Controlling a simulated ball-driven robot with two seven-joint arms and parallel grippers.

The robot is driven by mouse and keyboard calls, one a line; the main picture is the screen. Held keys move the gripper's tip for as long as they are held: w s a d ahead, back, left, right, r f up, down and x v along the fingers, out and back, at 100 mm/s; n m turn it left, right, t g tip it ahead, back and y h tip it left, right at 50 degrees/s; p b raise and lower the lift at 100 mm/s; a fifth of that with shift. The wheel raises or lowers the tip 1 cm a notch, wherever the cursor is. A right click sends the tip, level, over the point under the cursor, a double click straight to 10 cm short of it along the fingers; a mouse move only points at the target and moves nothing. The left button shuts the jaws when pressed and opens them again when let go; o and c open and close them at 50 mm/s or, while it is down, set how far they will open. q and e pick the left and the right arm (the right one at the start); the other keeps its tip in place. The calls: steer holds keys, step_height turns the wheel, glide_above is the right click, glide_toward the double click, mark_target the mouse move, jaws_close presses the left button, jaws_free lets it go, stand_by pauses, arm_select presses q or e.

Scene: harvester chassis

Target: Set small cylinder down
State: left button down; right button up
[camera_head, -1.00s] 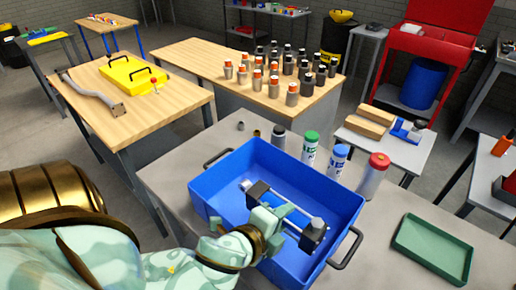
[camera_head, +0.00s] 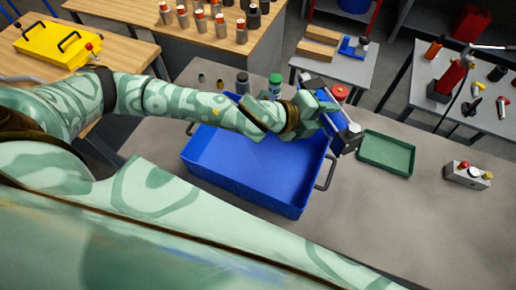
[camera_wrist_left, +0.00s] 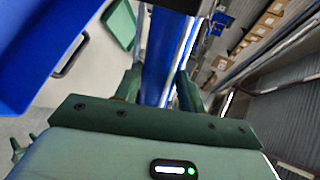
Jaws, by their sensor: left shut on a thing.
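The small cylinder (camera_head: 331,112) has a blue body, black end blocks and a bright metal rod. My left gripper (camera_head: 318,113) is shut around its body and holds it tilted over the right back corner of the blue bin (camera_head: 255,185). In the left wrist view, the blue body (camera_wrist_left: 158,60) runs between the two green fingers. The hand hides part of the cylinder. The inside of the bin looks empty where it shows. My right gripper is not in view.
A green tray (camera_head: 385,152) lies right of the bin on the grey table. A button box (camera_head: 467,174) stands farther right. The green-capped can (camera_head: 275,84) and red-capped can (camera_head: 340,93) stand behind the bin. Bare tabletop (camera_head: 400,220) lies in front of the tray.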

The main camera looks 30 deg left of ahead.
arm_select(q)
steer(key=s+f+m+g+h+p, duration=0.25)
steer(key=s+f+m+g, duration=0.2)
steer(key=s+f, duration=0.5)
steer(key=b, duration=1.6)
glide_above(260, 165)
steer(key=shift+m+h, duration=0.25)
steer(key=shift+h, duration=0.2)
step_height(260, 165, down, 14)
steer(key=shift+f, duration=0.35)
steer(key=shift+f+b, duration=0.3)
steer(key=shift+f, duration=0.35)
